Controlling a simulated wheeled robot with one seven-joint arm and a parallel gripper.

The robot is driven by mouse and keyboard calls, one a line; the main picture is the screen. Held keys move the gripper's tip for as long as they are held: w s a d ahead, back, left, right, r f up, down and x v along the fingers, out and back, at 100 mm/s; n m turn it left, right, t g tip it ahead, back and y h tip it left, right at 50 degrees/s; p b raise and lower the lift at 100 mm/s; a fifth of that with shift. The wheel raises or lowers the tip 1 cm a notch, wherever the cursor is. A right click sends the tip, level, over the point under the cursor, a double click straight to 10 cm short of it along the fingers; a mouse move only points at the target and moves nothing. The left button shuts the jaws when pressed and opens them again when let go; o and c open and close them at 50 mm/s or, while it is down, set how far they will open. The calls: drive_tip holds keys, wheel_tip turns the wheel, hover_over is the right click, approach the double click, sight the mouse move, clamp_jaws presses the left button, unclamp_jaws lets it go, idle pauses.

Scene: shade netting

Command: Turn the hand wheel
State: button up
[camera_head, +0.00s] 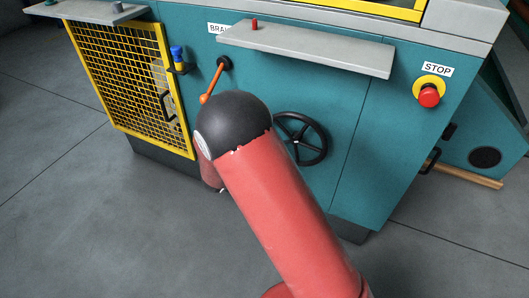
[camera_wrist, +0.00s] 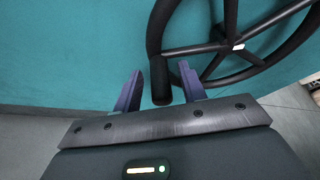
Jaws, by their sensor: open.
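The hand wheel (camera_head: 301,138) is black with spokes, mounted on the teal machine front; my red arm covers its lower left edge in the head view. In the wrist view the wheel (camera_wrist: 195,49) fills the upper right, and its dark handle (camera_wrist: 160,84) sticks out toward me at the rim's lower left. My gripper (camera_wrist: 160,78) is open, with one finger on each side of the handle's end. I cannot tell whether either finger touches it. The gripper is hidden behind my arm in the head view.
A grey shelf (camera_head: 310,50) juts out above the wheel. An orange brake lever (camera_head: 211,84) is at its upper left, a red stop button (camera_head: 428,95) at the right. A yellow mesh guard (camera_head: 125,85) is at the left. Grey floor (camera_head: 60,210) in front is clear.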

drive_tip(key=v, duration=0.7)
drive_tip(key=shift+s+a+r, duration=0.2)
drive_tip(key=shift+s+a, duration=0.05)
drive_tip(key=shift+a, duration=0.05)
drive_tip(key=s+d+r+m+g+y, duration=0.1)
drive_tip(key=s+d+r+m+g, duration=0.75)
drive_tip(key=d+m, duration=0.65)
drive_tip(key=s+r+m+t+y, duration=0.1)
drive_tip(key=s+r+m+y, duration=0.3)
drive_tip(key=s+m, duration=0.4)
drive_tip(key=s+r+m+t+y, duration=0.2)
drive_tip(key=s+r+m+y, duration=0.2)
drive_tip(key=s+m, duration=0.5)
drive_tip(key=shift+d+r+m+y, duration=0.35)
drive_tip(key=shift+r+m, duration=0.4)
drive_tip(key=shift+m, duration=0.65)
drive_tip(key=shift+a+t, duration=0.1)
drive_tip(key=shift+t, duration=0.15)
